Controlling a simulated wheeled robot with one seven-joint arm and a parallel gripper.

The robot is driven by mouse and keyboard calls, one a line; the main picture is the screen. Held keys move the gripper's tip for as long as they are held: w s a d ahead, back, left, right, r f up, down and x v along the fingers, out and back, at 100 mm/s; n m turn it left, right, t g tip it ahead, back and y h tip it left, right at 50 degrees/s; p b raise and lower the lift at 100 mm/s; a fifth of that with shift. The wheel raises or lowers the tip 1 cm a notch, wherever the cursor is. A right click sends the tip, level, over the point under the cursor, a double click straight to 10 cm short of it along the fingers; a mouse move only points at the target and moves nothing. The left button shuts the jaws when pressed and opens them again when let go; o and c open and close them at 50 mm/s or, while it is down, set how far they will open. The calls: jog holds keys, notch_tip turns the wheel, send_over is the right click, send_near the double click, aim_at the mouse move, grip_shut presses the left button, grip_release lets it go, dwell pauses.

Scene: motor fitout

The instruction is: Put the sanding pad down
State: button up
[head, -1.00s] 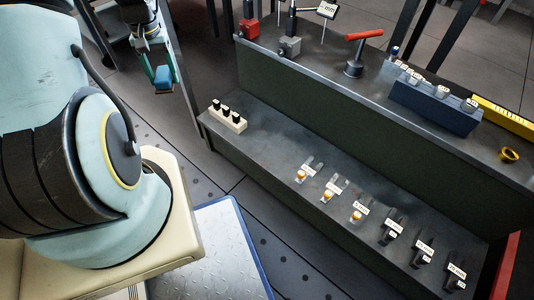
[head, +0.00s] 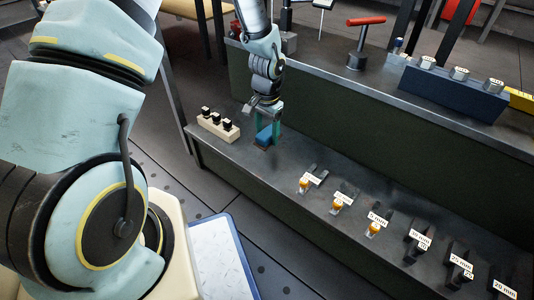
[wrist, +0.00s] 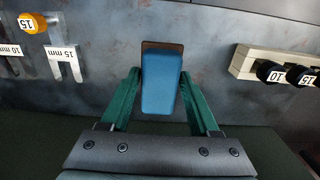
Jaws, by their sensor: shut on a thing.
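The sanding pad (head: 264,136) is a blue block with a brown underside. It also shows in the wrist view (wrist: 162,82), between the green fingers. My gripper (head: 267,128) is shut on it, pointing down over the lower grey shelf (head: 240,152). The pad is at or just above the shelf surface; I cannot tell whether it touches. In the wrist view my gripper (wrist: 160,90) has a finger at each side of the pad.
A cream block with black-topped pieces (head: 217,124) stands just left of the pad. Several labelled gauges, the nearest one (head: 312,180) with an orange part, line the shelf to the right. A raised upper shelf (head: 330,72) with a red-handled tool (head: 362,42) stands behind.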

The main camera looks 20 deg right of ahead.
aim_at(267, 155)
jog(key=shift+f+b, duration=1.05)
jog(key=shift+f, duration=2.05)
jog(key=shift+f, duration=0.15)
jog(key=o, duration=1.2)
notch_tip(267, 155, up, 12)
jog(key=p, duration=0.5)
jog(key=shift+r, duration=0.2)
